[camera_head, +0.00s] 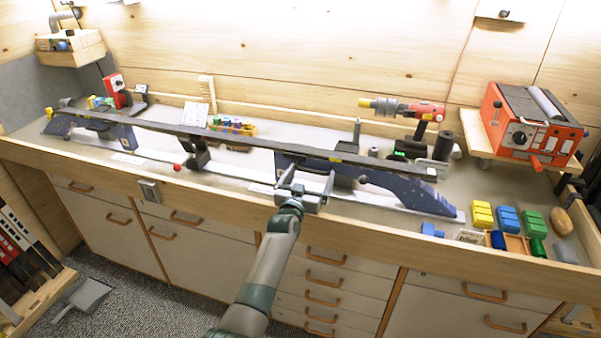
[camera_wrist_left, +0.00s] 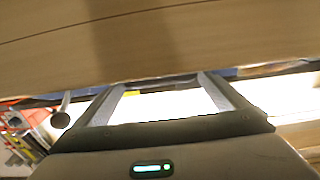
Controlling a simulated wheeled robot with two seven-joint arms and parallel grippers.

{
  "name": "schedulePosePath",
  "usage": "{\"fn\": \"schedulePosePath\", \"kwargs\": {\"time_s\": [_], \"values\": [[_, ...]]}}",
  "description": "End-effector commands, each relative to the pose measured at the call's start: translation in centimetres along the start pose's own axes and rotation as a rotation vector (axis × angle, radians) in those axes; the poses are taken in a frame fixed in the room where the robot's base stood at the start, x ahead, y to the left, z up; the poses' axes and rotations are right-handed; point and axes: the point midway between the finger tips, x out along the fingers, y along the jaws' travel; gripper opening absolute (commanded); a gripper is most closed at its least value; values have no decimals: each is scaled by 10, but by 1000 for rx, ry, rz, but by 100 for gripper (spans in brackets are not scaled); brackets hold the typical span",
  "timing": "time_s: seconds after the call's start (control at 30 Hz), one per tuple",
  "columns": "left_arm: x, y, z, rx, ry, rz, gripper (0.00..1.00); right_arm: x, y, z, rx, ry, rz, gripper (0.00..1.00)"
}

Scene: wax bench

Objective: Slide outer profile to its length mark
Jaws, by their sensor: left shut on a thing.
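A long dark profile (camera_head: 240,138) spans the bench from left to right. Its right part is a dark blue outer profile (camera_head: 400,187) with a sloping end, and a similar blue end piece (camera_head: 62,124) stands at the left. The finger contact itself is partly hidden. My right gripper is not in view.
A red-handled clamp stand (camera_head: 195,152) supports the middle. A red machine (camera_head: 528,125) sits on a shelf at right. Yellow, blue and green blocks (camera_head: 507,218) stand at the front right. A red and yellow tool (camera_head: 405,108) stands behind the profile. The bench's front edge (camera_head: 150,190) runs below.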

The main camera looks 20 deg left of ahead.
Motion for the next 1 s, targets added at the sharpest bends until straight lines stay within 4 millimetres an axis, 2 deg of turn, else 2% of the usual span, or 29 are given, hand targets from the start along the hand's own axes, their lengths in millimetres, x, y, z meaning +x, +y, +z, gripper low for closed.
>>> {"fn": "schedulePosePath", "kwargs": {"time_s": [0.23, 0.27, 0.3, 0.73, 1.0], "values": [[0, 2, 1, 0, -2, 2, 54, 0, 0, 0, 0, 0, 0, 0], [0, 2, 1, 0, -2, 2, 97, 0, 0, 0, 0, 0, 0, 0], [0, 1, 1, 0, -2, 2, 99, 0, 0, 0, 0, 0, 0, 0], [-3, 1, 1, 1, -1, 1, 99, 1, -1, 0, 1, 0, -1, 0], [-22, 1, 2, 1, -1, 1, 99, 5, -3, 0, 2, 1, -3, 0]]}}
